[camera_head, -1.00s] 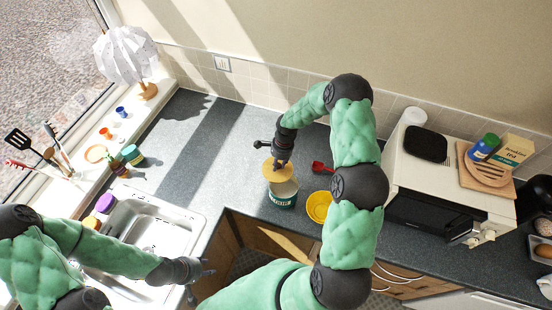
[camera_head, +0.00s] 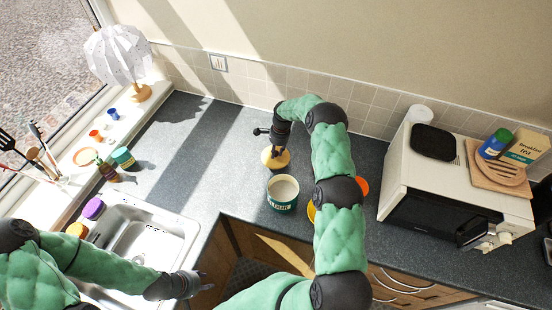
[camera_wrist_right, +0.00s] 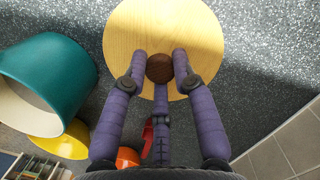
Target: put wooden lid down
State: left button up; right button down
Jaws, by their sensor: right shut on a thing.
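The wooden lid (camera_head: 268,160) is a pale round disc with a dark knob (camera_wrist_right: 159,68). My right gripper (camera_head: 277,150) is shut on the knob, with its three fingers around it in the right wrist view (camera_wrist_right: 160,72). The lid is behind the teal canister (camera_head: 283,203), over the grey counter. I cannot tell whether its underside touches the counter. The canister stands upright with its top open; it also shows in the right wrist view (camera_wrist_right: 72,70). My left gripper (camera_head: 204,282) is empty, with fingers apart, near the sink's front edge.
A yellow bowl (camera_head: 312,212) and an orange item (camera_head: 361,186) are partly hidden by my right arm. The sink (camera_head: 150,235) is at left, the white oven (camera_head: 445,190) at right. The counter left of the lid (camera_head: 225,150) is clear.

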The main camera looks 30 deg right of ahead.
aim_at(276, 155)
jog(key=shift+w+d+f+b, duration=0.1)
jog(key=shift+w+f+b, duration=0.05)
jog(key=shift+f+b, duration=0.2)
jog(key=f, duration=0.1)
jog(key=f+b, duration=0.1)
jog(key=f, duration=0.1)
jog(key=shift+w+d+f, duration=0.15)
jog(key=shift+w+f, duration=0.05)
jog(key=shift+w, duration=0.05)
jog(key=shift+s+r, duration=0.1)
jog(key=shift+f+b, duration=0.2)
jog(key=shift+b, duration=0.15)
jog(key=c, duration=1)
grip_release()
jog(key=shift+r, duration=0.1)
